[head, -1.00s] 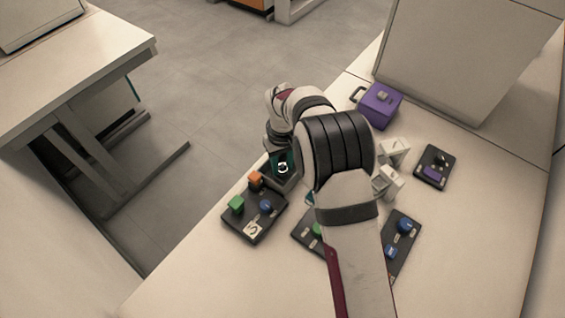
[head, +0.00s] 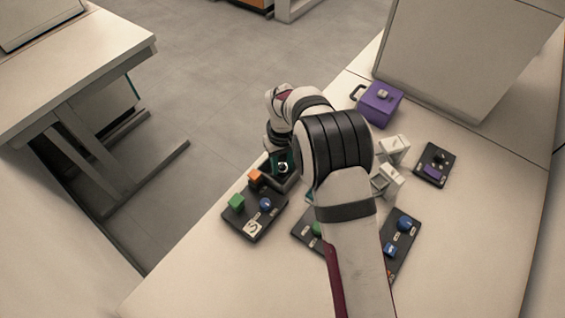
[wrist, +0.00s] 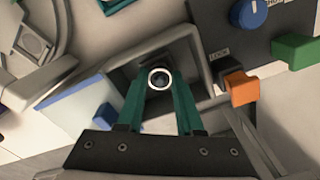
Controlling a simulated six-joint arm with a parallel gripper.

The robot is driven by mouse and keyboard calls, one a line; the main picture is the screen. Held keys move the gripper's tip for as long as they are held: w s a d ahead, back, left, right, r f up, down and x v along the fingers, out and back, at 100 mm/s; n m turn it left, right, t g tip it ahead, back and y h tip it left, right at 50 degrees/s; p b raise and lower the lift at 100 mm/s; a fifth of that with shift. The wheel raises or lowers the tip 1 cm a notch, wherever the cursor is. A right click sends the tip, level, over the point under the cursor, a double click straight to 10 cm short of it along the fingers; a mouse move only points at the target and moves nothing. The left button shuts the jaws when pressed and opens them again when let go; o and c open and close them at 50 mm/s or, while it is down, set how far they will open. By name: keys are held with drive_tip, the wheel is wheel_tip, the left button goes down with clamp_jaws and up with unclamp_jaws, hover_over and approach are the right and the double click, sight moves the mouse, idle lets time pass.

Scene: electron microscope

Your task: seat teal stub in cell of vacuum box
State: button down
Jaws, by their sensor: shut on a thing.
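My gripper (wrist: 160,86) has two dark teal fingers closed on the teal stub (wrist: 160,78). The stub shows as a dark round top with a white ring between the fingertips. In the wrist view, the grey-walled cell of the vacuum box (wrist: 206,58) surrounds the stub on its far and side edges. I cannot tell how deep the stub sits or whether it touches the floor. In the head view the gripper (head: 283,166) is low over the dark box wall (head: 292,184), left of my arm. The stub's lower part is hidden.
A black panel (head: 241,226) with green and orange blocks and a blue knob adjoins the box. The orange block (wrist: 241,88) is close right of the cell. A purple box (head: 378,106), white blocks (head: 392,150) and another panel (head: 435,166) stand right of my arm. The bench edge is near left.

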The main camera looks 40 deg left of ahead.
drive_tip(key=shift+c, duration=0.3)
unclamp_jaws()
idle(0.3)
drive_tip(key=shift+r, duration=0.1)
drive_tip(key=shift+r, duration=3.7)
